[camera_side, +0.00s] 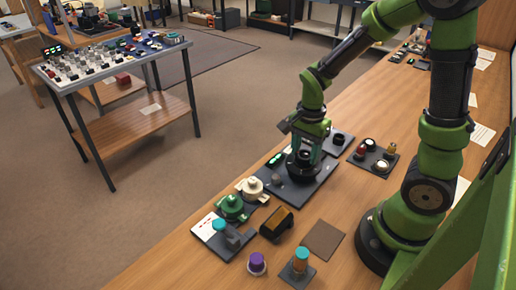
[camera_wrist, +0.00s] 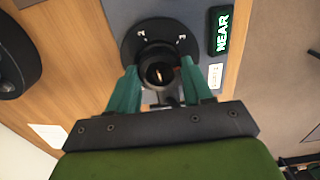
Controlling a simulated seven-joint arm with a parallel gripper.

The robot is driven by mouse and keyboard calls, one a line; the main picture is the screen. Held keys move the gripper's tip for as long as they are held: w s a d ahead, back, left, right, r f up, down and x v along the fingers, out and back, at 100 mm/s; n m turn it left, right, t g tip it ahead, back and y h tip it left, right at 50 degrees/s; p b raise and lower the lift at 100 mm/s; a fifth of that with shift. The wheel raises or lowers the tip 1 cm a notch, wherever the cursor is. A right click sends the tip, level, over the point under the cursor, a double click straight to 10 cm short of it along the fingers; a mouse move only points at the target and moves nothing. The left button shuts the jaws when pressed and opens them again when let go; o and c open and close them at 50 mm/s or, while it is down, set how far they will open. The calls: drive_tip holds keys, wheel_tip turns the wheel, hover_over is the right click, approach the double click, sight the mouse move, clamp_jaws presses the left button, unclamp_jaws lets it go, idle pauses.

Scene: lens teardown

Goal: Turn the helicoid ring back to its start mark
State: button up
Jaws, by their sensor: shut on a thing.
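The helicoid ring (camera_wrist: 158,62) is a dark round ring with a bright spot inside, in the middle of the wrist view. It stands over a wider black disc (camera_wrist: 133,45) with small white marks near its far edge. My gripper (camera_wrist: 159,68) has its two teal fingers on either side of the ring, shut on it. In the side view my gripper (camera_side: 306,150) points down over the black lens base (camera_side: 302,170), and hides most of the ring. A sign (camera_wrist: 221,31) beside the disc glows green and reads NEAR. I cannot tell which mark is the start mark.
The lens stands on a grey plate (camera_side: 300,192) on the wooden bench. Nearby are green (camera_side: 232,208) and cream (camera_side: 250,188) round parts, a brown-and-black block (camera_side: 277,224), a purple-topped knob (camera_side: 257,263) and a dark plate with several knobs (camera_side: 373,158). A brown mat (camera_side: 323,240) lies bare.

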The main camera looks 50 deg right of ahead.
drive_tip(key=n, duration=0.4)
drive_tip(key=shift+n, duration=0.3)
drive_tip(key=n, duration=0.4)
drive_tip(key=shift+n, duration=0.3)
drive_tip(key=n, duration=0.4)
drive_tip(key=shift+n, duration=0.3)
drive_tip(key=n, duration=0.4)
drive_tip(key=shift+n, duration=0.4)
drive_tip(key=o, duration=1)
drive_tip(key=shift+o, duration=0.2)
